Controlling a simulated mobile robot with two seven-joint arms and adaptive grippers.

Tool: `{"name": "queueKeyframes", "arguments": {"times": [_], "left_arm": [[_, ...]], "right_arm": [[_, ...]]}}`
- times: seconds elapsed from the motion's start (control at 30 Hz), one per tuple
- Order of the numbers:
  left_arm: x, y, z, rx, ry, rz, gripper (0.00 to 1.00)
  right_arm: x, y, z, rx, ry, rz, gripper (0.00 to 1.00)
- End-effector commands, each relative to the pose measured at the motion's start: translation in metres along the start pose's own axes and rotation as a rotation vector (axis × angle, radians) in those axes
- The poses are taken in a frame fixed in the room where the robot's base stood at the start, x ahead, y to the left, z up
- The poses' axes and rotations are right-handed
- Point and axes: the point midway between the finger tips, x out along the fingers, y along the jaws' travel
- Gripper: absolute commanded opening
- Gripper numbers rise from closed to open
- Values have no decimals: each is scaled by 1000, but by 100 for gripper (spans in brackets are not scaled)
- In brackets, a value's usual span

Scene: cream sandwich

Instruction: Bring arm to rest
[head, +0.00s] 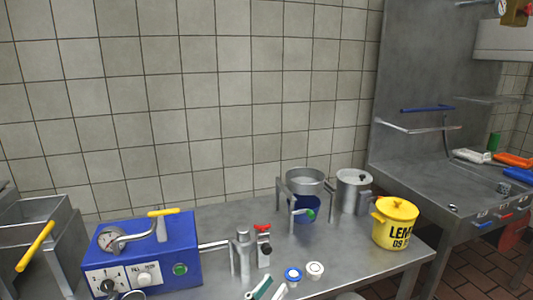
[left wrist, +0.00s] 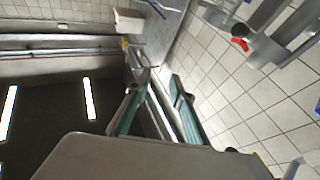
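My left gripper (head: 270,289) shows at the bottom edge of the head view, with its two green-and-pale fingers in front of the steel table. In the left wrist view my left gripper (left wrist: 157,92) has its teal-padded fingers apart, with nothing seen between them but the background. The rest of the left arm is below the head view. My right gripper is not in view.
The steel table (head: 225,275) holds a blue machine (head: 170,255), a metal device with a red knob (head: 243,250), two small round lids (head: 293,274), a pot on a stand (head: 305,181), a lidded steel pot (head: 352,190) and a yellow lidded pot (head: 396,222). A sink counter (head: 440,180) stands right.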

Motion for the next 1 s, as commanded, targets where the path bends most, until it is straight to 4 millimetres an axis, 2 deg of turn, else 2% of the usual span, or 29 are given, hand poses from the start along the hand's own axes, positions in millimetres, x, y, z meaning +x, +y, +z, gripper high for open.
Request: {"name": "queueKeyframes", "arguments": {"times": [0.03, 0.1, 0.17, 0.3, 0.4, 0.5, 0.6, 0.7, 0.77, 1.0], "left_arm": [[-24, -16, 24, 7, -66, -76, 22], [-56, -36, 53, 30, -158, -167, 22], [-87, -50, 78, 50, -244, -234, 22], [-166, -72, 129, 92, -453, -353, 22], [-226, -78, 160, 116, -607, -407, 22], [-280, -78, 181, 134, -740, -439, 22], [-322, -75, 195, 147, -842, -451, 22], [-347, -72, 202, 154, -906, -454, 22], [-356, -71, 204, 155, -926, -455, 22], [-360, -70, 205, 158, -938, -454, 22]], "right_arm": [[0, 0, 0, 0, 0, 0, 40], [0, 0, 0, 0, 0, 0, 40], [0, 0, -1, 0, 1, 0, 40], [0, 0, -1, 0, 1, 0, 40], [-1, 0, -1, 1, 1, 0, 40], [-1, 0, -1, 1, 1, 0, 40], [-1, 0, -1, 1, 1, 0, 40], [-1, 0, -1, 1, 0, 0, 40], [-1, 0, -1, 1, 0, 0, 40], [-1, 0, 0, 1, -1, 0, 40]]}}
